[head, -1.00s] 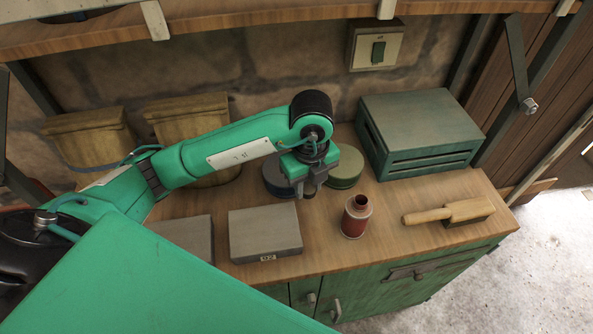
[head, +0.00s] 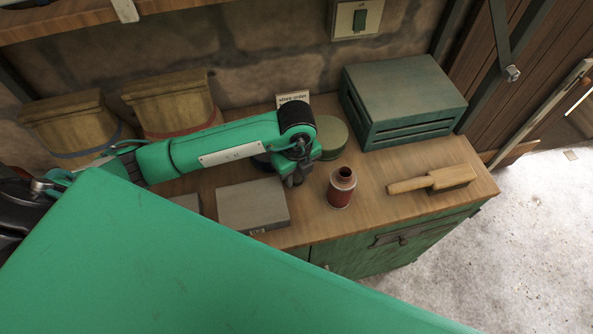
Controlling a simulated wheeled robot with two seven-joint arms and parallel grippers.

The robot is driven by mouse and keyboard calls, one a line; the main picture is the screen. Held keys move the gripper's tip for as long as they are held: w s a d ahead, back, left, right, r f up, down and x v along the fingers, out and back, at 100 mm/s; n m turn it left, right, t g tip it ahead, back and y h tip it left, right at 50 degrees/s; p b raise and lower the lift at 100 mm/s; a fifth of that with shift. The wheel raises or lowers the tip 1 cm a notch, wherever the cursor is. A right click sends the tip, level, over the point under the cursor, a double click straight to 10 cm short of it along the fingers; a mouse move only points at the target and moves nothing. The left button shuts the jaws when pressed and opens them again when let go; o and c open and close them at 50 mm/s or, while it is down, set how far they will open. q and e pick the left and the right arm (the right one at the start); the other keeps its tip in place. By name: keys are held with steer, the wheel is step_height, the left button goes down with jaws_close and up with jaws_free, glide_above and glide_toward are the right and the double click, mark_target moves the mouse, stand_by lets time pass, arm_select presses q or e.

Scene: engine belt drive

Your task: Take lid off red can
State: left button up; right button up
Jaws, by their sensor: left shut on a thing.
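The red can (head: 341,191) stands upright on the wooden bench, and its narrow neck shows a dark open mouth with no lid on it. My left gripper (head: 294,181) points down just left of the can, apart from it, low over the bench behind the right part of a grey block. It is shut on a small dark thing, seemingly the lid, mostly hidden by the fingers. I cannot tell whether that thing touches the bench. My right gripper is out of view.
A wood-handled brush (head: 435,180) lies right of the can. A green slatted box (head: 405,100) stands at the back right. A round green tin (head: 331,137) stands behind my gripper. The grey block (head: 252,204) lies left of it. Bare bench (head: 385,165) shows between can and brush.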

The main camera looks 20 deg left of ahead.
mark_target(297, 176)
arm_select(q)
steer(key=shift+f, duration=0.2)
steer(key=o, duration=0.8)
steer(key=shift+r, duration=0.55)
step_height(297, 176, up, 11)
steer(key=b, duration=0.2)
steer(key=shift+r, duration=0.2)
